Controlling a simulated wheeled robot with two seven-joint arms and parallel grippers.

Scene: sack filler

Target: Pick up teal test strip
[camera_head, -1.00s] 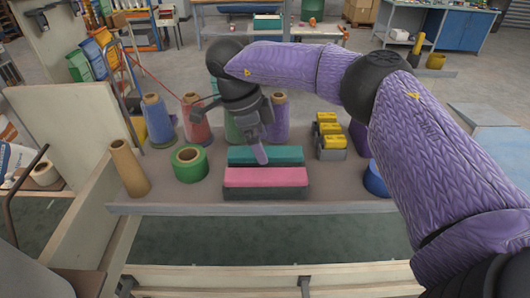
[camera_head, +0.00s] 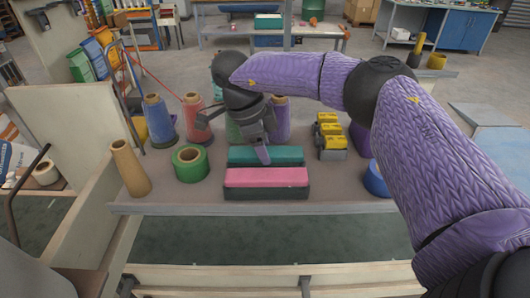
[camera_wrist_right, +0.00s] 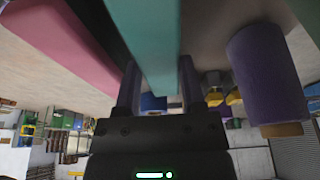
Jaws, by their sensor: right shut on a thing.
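The teal test strip (camera_head: 286,155) lies on the grey bench behind a pink strip (camera_head: 265,177). In the right wrist view the teal strip (camera_wrist_right: 152,35) runs between the two fingers of my right gripper (camera_wrist_right: 160,85). My right gripper (camera_head: 263,155) is shut on the teal strip, reaching down from above near its middle. The strip still appears to be at bench level, beside the pink one. The far finger is mostly hidden in the head view. My left gripper is not in view.
A green tape roll (camera_head: 190,163) and a tan cone (camera_head: 130,168) stand to the left. Blue (camera_head: 158,121) and red (camera_head: 196,117) spools stand behind. Yellow-topped blocks (camera_head: 330,135) and a blue roll (camera_head: 377,179) are on the right. The front bench strip is clear.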

